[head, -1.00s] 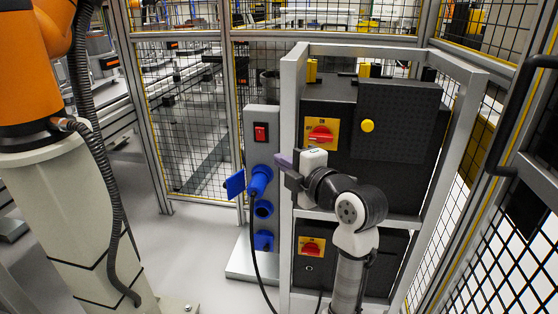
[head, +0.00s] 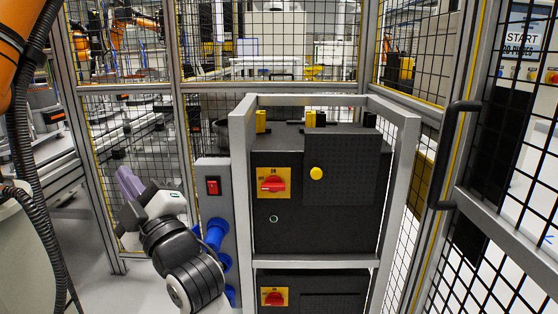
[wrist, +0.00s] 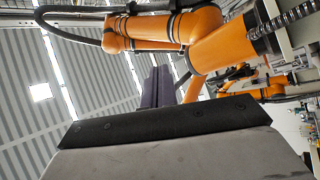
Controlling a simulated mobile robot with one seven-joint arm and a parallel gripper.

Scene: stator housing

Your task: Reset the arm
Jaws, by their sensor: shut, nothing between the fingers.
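My gripper (head: 127,183) is at the left of the head view, raised in free air and pointing up and to the left. Its purple fingers are closed together and empty. The fingers also stand upright in the middle of the wrist view (wrist: 158,86). My black and white wrist and arm links cover part of the blue sockets (head: 216,232) on the grey panel. The gripper is apart from the panel and the cabinet.
A black cabinet (head: 277,235) with red rotary switches stands in a grey frame (head: 243,190). The grey panel bears a red switch (head: 213,186). A large orange robot arm (wrist: 230,45) fills the upper wrist view. Mesh fencing (head: 130,130) encloses the area; a door handle (head: 440,150) is at right.

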